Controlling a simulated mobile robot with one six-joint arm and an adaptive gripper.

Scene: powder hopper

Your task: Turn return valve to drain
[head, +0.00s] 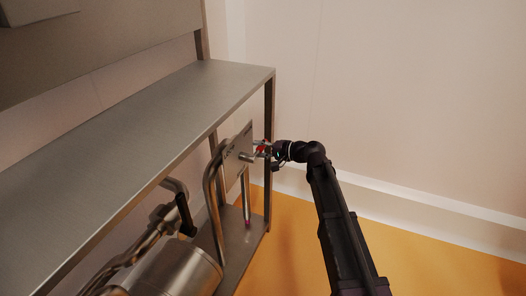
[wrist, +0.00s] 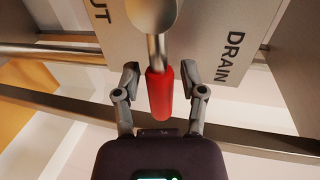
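The return valve has a red handle (wrist: 159,94) on a metal stem, fixed to a metal plate (wrist: 209,37). The plate carries the word DRAIN at right and letters ending in UT at left in the wrist view. My gripper (wrist: 162,78) is open, with one finger on each side of the red handle and a visible gap on both sides. The handle points toward the gripper's palm. In the head view the plate (head: 236,154) stands at the frame's end, and my gripper (head: 262,149) is at the small red handle, partly hiding it.
A metal shelf (head: 150,110) runs above the plate on a frame with upright posts. Bent pipes and a steel cylinder (head: 180,268) sit below it at left. The orange floor (head: 400,245) is clear to the right, up to a pale wall (head: 400,90).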

